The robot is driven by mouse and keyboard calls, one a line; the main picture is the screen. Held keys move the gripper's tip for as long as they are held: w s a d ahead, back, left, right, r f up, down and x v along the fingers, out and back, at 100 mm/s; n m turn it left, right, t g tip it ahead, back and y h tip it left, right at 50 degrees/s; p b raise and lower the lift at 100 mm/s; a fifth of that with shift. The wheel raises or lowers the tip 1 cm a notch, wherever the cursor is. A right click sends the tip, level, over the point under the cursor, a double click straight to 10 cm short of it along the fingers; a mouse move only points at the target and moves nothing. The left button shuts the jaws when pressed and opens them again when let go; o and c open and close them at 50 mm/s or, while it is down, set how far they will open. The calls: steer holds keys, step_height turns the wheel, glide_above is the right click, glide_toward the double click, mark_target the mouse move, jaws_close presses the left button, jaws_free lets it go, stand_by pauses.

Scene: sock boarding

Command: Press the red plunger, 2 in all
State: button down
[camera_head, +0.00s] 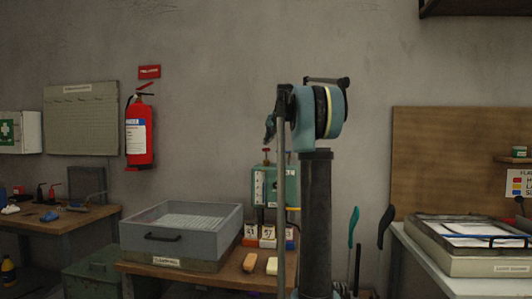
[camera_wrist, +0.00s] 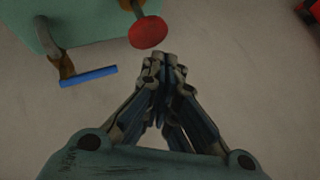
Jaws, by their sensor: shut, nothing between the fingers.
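The red plunger (camera_wrist: 148,32) shows in the wrist view as a round red knob on a short stem, beside a teal machine (camera_wrist: 85,16). In the head view the red plunger (camera_head: 266,151) stands on top of the teal machine (camera_head: 290,185), behind my arm. My gripper (camera_wrist: 164,60) is shut and empty, its fingertips just below the red knob in the wrist view. A small gap shows between them; I cannot tell the depth. In the head view my gripper (camera_head: 270,128) is above the plunger, partly hidden by my arm.
A blue-handled lever (camera_wrist: 88,77) sticks out from the machine. A grey bin (camera_head: 180,235) stands left on the wooden table (camera_head: 205,283), with small numbered blocks (camera_head: 267,237) beside it. A red fire extinguisher (camera_head: 139,133) hangs on the wall. A white-topped bench (camera_head: 440,270) is right.

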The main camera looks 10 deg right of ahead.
steer(key=shift+s+f, duration=0.1)
steer(key=shift+f, duration=1.9)
stand_by(2.2)
steer(key=shift+r, duration=2.05)
steer(key=shift+r, duration=0.15)
steer(key=shift+r, duration=2.35)
